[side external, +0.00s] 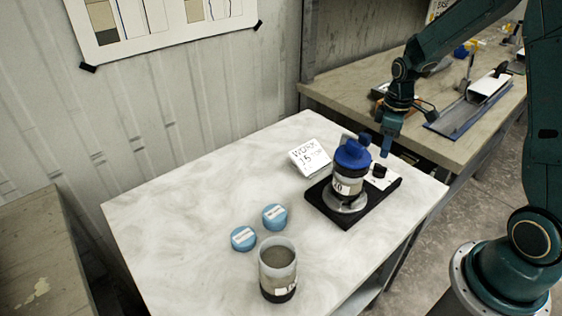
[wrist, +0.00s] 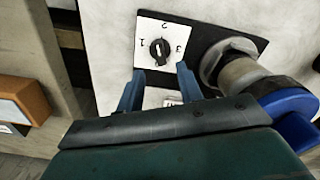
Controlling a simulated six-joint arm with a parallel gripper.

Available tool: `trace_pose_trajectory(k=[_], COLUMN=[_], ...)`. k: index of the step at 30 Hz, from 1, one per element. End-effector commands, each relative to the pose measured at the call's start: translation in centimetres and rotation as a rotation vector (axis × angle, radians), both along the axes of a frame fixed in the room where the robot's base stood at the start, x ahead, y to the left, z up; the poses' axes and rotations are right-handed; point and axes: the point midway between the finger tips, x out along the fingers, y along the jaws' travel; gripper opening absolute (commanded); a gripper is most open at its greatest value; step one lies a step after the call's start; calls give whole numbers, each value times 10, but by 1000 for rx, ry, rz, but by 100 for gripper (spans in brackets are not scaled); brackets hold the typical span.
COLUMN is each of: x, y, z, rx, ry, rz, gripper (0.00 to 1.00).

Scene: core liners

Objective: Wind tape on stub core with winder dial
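The winder (side external: 340,212) has a black base near the table's right edge. A short core with a white label (side external: 349,187) stands upright on its round metal seat, under a blue tape head (side external: 352,153). The black winder dial (side external: 379,170) sits on a white plate at the base's right end. In the wrist view the dial (wrist: 159,50) is ringed by 1, 2 and 3; its pointer setting is hard to read. My gripper (wrist: 159,70) is open and empty, its blue fingers apart on either side of the dial's near edge. In the side view my gripper (side external: 387,146) hangs just above the dial.
A "WORK" card (side external: 311,157) stands behind the winder. Two blue labelled caps (side external: 275,217) (side external: 243,238) and a clear liner of grey material (side external: 278,268) stand at the front. The table's left is clear. A bench with a blue tray (side external: 470,110) is behind.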

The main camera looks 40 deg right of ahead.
Motion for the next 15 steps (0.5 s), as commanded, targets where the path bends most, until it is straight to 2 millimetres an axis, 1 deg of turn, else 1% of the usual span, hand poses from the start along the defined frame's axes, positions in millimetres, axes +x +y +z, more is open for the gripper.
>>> trace_pose_trajectory(k=[1,6,9,15], x=[-1,-1,-1,0], y=[0,0,0,0], z=[-9,-33,-45,-60], rx=[2,2,2,1], ry=[4,4,4,1], rz=[0,0,0,0], gripper=[36,36,36,36])
